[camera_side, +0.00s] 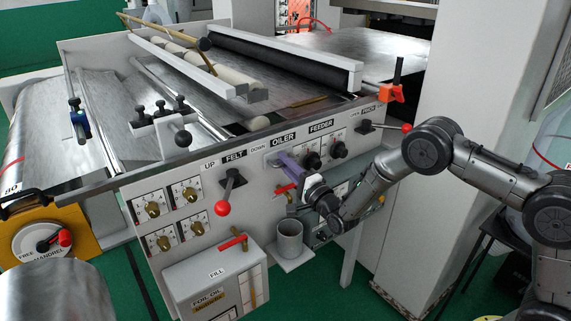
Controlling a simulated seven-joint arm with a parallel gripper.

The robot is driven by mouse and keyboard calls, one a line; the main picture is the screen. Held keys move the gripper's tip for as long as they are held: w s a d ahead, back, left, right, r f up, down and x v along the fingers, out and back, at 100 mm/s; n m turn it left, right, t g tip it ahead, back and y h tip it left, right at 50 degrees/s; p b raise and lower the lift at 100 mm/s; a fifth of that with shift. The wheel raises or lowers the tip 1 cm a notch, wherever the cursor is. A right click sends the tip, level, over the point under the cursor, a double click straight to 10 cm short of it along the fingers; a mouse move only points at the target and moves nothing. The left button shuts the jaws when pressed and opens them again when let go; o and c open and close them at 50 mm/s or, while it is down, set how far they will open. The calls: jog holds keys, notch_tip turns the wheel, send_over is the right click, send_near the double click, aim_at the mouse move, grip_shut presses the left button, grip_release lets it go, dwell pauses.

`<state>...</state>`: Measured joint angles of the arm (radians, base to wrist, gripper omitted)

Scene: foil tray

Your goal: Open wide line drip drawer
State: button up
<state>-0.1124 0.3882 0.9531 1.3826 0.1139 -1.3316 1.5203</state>
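My gripper (297,168) is at the front panel of the machine, just below the OILER label (284,138). A slim lilac part runs from my wrist to the panel there; at this size I cannot tell fingers from a handle. Whether the gripper is open or shut does not show. I cannot make out a part marked as the wide line drip drawer; the panel right behind my wrist is partly hidden. A red-handled valve (284,189) is just left of my wrist. A grey cup (290,240) stands on a small shelf below it.
A lever with a red ball (222,208) sticks out under the FELT label. Black knobs (339,149) are under FEEDER, and another red-ball lever (406,128) is close to my forearm. The foil oil tank (212,283) is at lower left. A white pillar (465,100) stands behind the arm.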

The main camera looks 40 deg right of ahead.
grip_shut()
dwell(1.3)
jog(key=s, duration=2.6)
jog(key=shift+s, duration=0.15)
jog(key=shift+o, duration=0.9)
grip_release()
